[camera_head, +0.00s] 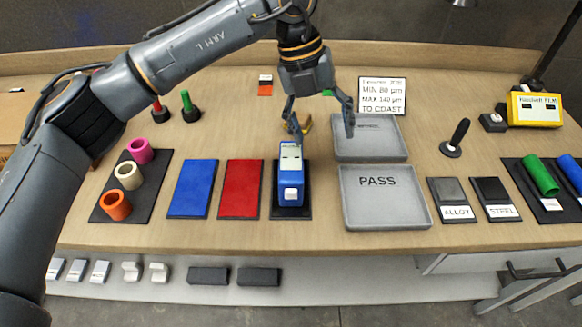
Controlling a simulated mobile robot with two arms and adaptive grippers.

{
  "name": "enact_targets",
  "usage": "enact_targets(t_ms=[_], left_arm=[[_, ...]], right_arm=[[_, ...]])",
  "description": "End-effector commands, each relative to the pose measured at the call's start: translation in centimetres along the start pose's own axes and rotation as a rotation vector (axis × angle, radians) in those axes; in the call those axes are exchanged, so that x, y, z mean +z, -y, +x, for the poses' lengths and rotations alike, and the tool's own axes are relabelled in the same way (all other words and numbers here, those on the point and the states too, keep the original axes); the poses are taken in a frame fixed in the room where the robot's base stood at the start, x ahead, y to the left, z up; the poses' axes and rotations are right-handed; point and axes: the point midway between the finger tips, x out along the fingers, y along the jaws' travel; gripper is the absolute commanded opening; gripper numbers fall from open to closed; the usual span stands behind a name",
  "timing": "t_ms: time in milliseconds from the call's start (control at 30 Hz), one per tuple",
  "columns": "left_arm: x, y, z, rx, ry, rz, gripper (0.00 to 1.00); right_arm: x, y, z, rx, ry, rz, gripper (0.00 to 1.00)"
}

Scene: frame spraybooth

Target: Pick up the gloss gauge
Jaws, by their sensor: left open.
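A blue handheld device with a pale top and a light front face (291,180), which I take to be the gloss gauge, stands on a dark mat (277,207) in the middle of the bench. My left gripper (320,122) is open and empty, its fingers pointing down and spread apart. It is over the bench behind and slightly right of the blue device; its left fingertip shows just above the device's top. I cannot tell its exact height. My right gripper is not in view.
Red (241,190) and blue (192,188) panels lie left of the device. The PASS tray (384,222) and another grey tray (370,149) are close on its right. A sign (382,96) stands behind. A yellow meter (534,108) is far right. Wood in front is clear.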

Motion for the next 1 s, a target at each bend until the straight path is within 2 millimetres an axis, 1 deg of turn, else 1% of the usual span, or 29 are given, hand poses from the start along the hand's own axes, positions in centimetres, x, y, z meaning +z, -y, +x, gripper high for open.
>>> enact_targets(t_ms=[33,100,200,267,367,600,700,867,1000], left_arm=[[0.8,-1.8,-1.2,0.093,0.036,-0.037,0.74],[1.4,-3.8,-2.6,0.192,0.068,-0.083,0.74],[1.8,-5.3,-3.8,0.269,0.093,-0.124,0.74],[1.9,-5.8,-3.7,0.288,0.097,-0.134,0.74],[2.0,-6.3,-2.3,0.291,0.094,-0.136,0.74],[2.3,-7.5,2.1,0.287,0.092,-0.133,0.74],[2.4,-7.8,3.3,0.285,0.094,-0.133,0.74],[2.5,-8.0,4.3,0.286,0.095,-0.132,0.74],[2.7,-8.0,6.0,0.285,0.091,-0.131,0.74]], right_arm=[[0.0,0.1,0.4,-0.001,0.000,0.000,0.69],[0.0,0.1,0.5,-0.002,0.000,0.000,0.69],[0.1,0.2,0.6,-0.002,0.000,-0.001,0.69],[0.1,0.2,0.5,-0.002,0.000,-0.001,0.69],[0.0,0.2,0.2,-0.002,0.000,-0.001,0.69],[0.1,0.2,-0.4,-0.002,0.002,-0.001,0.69],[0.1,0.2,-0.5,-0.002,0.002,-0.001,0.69],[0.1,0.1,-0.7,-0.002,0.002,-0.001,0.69],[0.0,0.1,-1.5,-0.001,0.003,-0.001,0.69]])
